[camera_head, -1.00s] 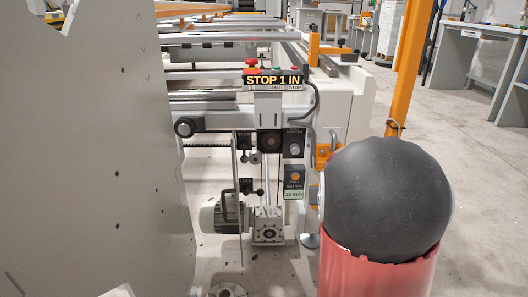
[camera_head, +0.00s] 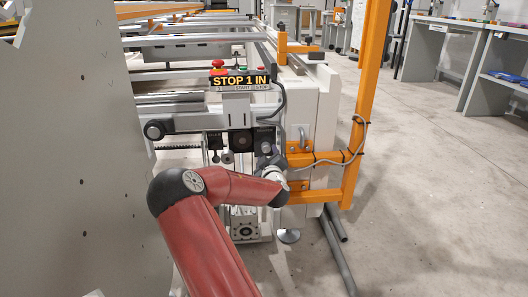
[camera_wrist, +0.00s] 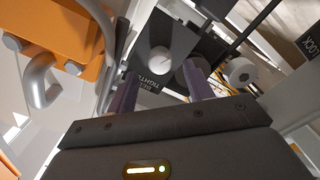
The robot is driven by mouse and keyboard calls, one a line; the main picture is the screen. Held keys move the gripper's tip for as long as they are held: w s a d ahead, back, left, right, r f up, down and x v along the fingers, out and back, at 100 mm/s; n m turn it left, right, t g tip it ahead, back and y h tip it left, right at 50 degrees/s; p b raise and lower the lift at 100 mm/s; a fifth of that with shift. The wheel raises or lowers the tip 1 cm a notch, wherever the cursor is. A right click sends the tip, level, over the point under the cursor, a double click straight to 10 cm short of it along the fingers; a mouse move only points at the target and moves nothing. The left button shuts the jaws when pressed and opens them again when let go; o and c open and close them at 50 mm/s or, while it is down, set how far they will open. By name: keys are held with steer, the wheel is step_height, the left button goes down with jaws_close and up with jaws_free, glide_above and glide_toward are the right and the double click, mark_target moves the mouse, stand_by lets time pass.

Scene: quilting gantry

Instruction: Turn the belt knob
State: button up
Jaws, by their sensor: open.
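The belt knob (camera_wrist: 160,59) is a pale round knob on a black plate in the wrist view. A partly hidden label reading "BELT TIGHT..." (camera_wrist: 152,84) is beside it. My gripper (camera_wrist: 160,74) is open, with one dark purple finger on each side of the knob's line. The knob shows between and beyond the fingertips; I cannot tell whether they touch it. In the head view my gripper (camera_head: 271,161) is small and dark, just in front of the black plate (camera_head: 264,137). It and my red arm hide the knob there.
An orange bracket with a grey handle (camera_wrist: 40,80) is close on the left in the wrist view. A white roller (camera_wrist: 240,72) is to the right. In the head view, the orange post (camera_head: 368,90) stands right of the machine. Open floor (camera_head: 440,200) lies beyond it.

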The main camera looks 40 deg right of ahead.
mark_target(267, 150)
steer(key=shift+x, duration=2)
steer(key=c, duration=1)
steer(key=shift+m+b, duration=0.3)
steer(key=shift+m, duration=0.2)
